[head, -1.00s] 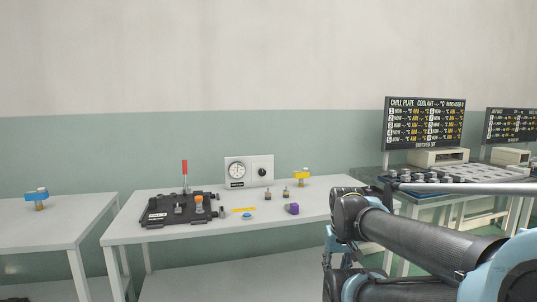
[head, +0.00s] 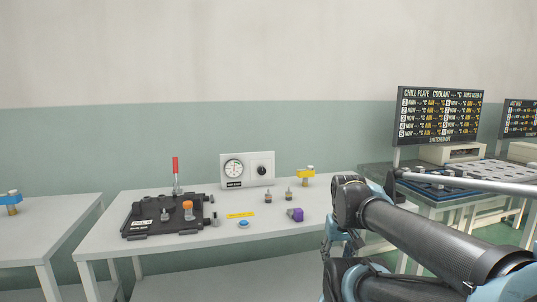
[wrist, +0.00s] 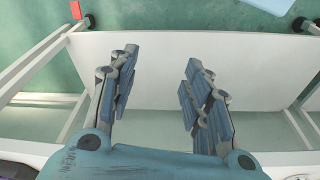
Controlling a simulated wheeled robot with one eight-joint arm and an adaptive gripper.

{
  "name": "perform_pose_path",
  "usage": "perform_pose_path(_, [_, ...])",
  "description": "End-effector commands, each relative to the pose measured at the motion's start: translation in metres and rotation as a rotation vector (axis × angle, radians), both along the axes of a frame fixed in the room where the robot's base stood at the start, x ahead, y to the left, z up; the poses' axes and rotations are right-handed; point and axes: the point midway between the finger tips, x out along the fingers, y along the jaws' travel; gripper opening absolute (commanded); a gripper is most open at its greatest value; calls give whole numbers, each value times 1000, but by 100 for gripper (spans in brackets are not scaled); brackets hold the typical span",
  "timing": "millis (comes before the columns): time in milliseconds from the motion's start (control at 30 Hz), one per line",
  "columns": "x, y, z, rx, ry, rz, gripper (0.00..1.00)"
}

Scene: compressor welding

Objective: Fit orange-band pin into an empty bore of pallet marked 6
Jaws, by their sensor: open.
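An orange-banded piece (head: 188,210) stands upright on a black plate (head: 140,233) at the left of the middle table. I cannot tell whether it is the pin. A grey pin-like part (head: 164,214) stands beside it. The plate carries a small white label, too small to read, so I cannot tell if it is the pallet marked 6. Its bores cannot be made out. My gripper (wrist: 154,85) is open and empty in the wrist view, above a pale flat surface. In the head view my arm fills the lower right and the fingertips do not show.
A red lever rises behind the plate. A chill-plate bench (head: 432,196) stands right.

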Motion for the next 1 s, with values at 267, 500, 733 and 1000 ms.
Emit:
perform_pose_path(267, [37, 13, 53, -24, 25, 187, 47])
perform_pose_path(500, [96, 38, 119, -56, 59, 457, 47])
perform_pose_path(733, [157, 72, 171, -83, 89, 714, 47])
perform_pose_path(1000, [229, 125, 217, -110, 121, 1019, 47])
